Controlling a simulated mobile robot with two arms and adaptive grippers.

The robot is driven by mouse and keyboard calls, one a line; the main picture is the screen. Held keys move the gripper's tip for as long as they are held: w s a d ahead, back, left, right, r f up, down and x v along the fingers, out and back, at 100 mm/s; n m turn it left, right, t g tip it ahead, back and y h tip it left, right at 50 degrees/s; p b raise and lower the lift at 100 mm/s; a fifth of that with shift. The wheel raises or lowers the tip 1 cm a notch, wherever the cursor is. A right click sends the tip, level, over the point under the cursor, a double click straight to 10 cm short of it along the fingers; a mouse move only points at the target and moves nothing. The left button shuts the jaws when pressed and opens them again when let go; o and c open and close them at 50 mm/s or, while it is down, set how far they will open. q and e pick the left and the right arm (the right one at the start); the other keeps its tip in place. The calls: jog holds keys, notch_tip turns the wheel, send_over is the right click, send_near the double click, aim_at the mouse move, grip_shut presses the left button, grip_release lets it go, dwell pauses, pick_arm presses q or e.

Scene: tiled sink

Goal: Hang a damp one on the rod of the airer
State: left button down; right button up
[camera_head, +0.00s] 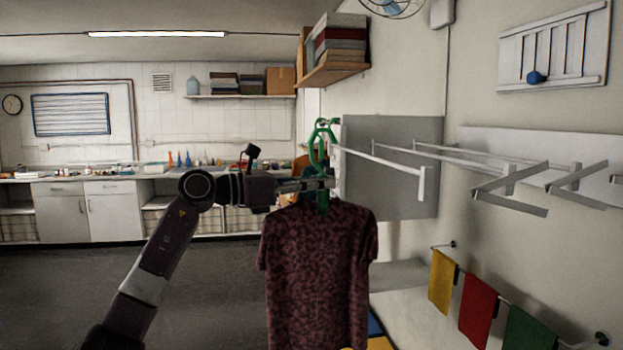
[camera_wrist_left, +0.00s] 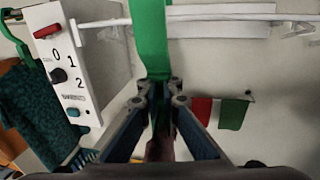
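My left gripper (camera_head: 325,184) is shut on the stem of a green hanger (camera_head: 317,142); the green stem also shows between the fingers in the left wrist view (camera_wrist_left: 150,40). A maroon patterned shirt (camera_head: 318,275) hangs upright from the hanger below the gripper. The hanger's hook is up beside the left end of a white rod (camera_head: 385,161) in front of a grey panel (camera_head: 425,150). I cannot tell whether the hook is over the rod. In the left wrist view a white rod (camera_wrist_left: 100,22) runs behind the green stem. My right gripper is not in view.
White folding bars (camera_head: 510,185) stick out from the wall at right. Yellow (camera_head: 442,280), red (camera_head: 478,308) and green cloths (camera_head: 530,330) hang below. In the left wrist view, a white dial box (camera_wrist_left: 70,65) and dark green cloth (camera_wrist_left: 40,110) are at left.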

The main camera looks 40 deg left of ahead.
pick_arm(q)
jog(key=shift+w+d+r+p, duration=0.2)
jog(key=shift+w+d+p, duration=0.3)
jog(key=shift+w+d, duration=0.25)
jog(key=shift+d+p+x, duration=0.25)
jog(key=shift+p+x, duration=0.6)
jog(key=shift+x, duration=0.8)
jog(key=shift+s+a+f+b, duration=0.1)
jog(key=shift+s+f+b, duration=0.05)
jog(key=shift+f+b, duration=1.35)
jog(key=shift+f, duration=0.15)
jog(key=c, duration=2.2)
grip_release()
jog(key=shift+o, duration=0.6)
jog(key=shift+s, duration=0.1)
